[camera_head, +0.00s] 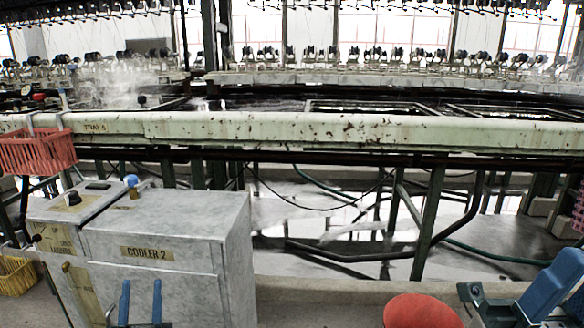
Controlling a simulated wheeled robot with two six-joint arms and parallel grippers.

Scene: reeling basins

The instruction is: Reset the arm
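My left gripper (140,284) shows at the bottom left as two upright blue fingers. They stand apart with a clear gap and nothing between them. The fingers show in front of the grey cooler (236,262) labelled "COOLER 2"; whether they touch its front cannot be told. The rest of the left arm is below the picture edge.
A long pale-green basin rail (350,130) crosses the view. A red basket (38,152) hangs at its left; a yellow basket (16,276) sits below. A red round top (422,312) and a blue object (550,284) are at the lower right. Pipes and legs fill the space under the rail.

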